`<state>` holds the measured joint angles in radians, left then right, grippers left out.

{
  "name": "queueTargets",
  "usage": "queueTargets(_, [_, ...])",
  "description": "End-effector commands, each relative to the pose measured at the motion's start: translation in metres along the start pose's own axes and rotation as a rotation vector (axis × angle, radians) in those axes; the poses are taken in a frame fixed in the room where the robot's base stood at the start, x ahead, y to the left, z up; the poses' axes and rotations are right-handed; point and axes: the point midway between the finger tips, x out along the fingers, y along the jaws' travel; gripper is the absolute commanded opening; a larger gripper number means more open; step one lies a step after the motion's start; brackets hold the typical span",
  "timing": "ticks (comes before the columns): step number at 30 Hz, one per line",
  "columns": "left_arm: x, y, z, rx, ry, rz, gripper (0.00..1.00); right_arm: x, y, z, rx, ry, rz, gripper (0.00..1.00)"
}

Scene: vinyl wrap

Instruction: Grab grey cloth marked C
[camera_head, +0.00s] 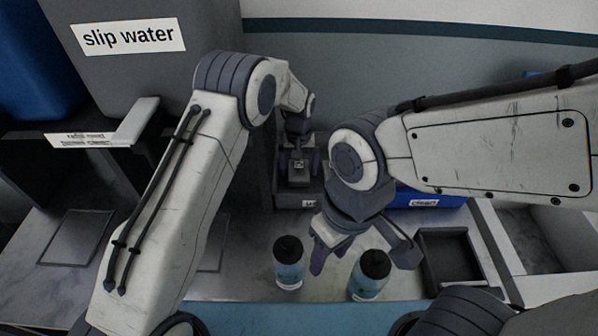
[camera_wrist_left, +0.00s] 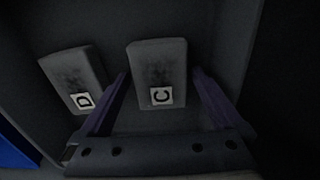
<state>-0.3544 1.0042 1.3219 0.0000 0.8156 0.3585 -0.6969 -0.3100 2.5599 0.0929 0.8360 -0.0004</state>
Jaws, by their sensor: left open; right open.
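In the left wrist view, the grey cloth marked C (camera_wrist_left: 158,63) lies in a dark container (camera_wrist_left: 215,35), its label toward my gripper. My left gripper (camera_wrist_left: 160,82) is open, with one finger on each side of this cloth in the picture. Whether the fingers touch it or are level with it, I cannot tell. In the head view, the left gripper (camera_head: 299,165) reaches down over a grey bin (camera_head: 290,201) at the back; the cloth is not visible there. My right gripper (camera_head: 362,256) is open and empty above the worktop, behind two bottles.
A grey cloth marked D (camera_wrist_left: 73,80) lies left of C, close to the left finger. Two bottles (camera_head: 289,263) (camera_head: 370,276) stand at the front of the worktop. A blue bin labelled "clean" (camera_head: 415,198) sits right of the grey bin. A dark tray (camera_head: 449,258) lies at right.

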Motion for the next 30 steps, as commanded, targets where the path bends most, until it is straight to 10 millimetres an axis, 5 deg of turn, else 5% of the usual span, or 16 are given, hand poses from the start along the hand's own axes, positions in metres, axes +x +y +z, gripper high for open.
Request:
queueTargets(5, [0.0,0.0,0.0,0.0,0.001,0.0,1.0,0.0,0.0,0.0,0.0,0.0,0.0,0.5])
queueTargets(11, [0.0,0.0,0.0,0.0,0.001,0.0,0.27,0.0,0.0,0.0,0.0,0.0,0.0,0.5])
queueTargets(23, [-0.009,0.0,-0.001,0.0,0.002,0.001,0.27,0.003,0.0,0.0,0.0,0.0,0.0,0.5])
queueTargets(30, [-0.044,0.004,0.0,0.003,0.005,0.002,0.27,0.012,0.001,0.001,0.0,0.0,0.0,0.5])
